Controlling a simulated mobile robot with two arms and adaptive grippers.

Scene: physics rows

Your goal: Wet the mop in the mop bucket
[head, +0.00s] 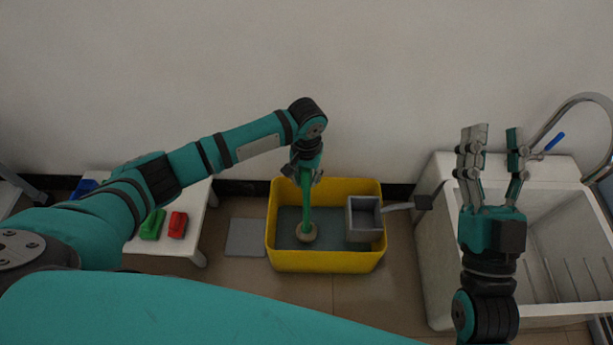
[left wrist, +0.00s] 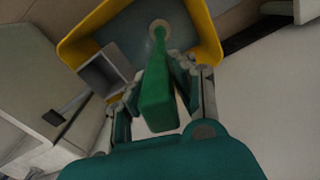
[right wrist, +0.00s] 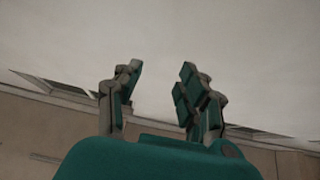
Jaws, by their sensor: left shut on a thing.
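The mop has a green handle (head: 306,203) and a round tan head (head: 307,232). My left gripper (head: 304,174) is shut on the upper handle and holds the mop upright over the yellow mop bucket (head: 325,262). The mop head is inside the bucket's outline, at or near its grey-blue inside; I cannot tell if it touches. The green handle (left wrist: 158,85) also shows between the fingers of my left gripper (left wrist: 152,88) in the left wrist view. A grey wringer box (head: 364,219) with a lever sits at the bucket's right side. My right gripper (head: 487,140) is open and empty, raised by the sink.
A white sink (head: 440,250) with a curved tap (head: 575,98) stands at the right. A white low table (head: 197,215) at the left bears a green block (head: 153,224) and a red block (head: 178,225). A grey mat (head: 245,238) lies on the floor left of the bucket.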

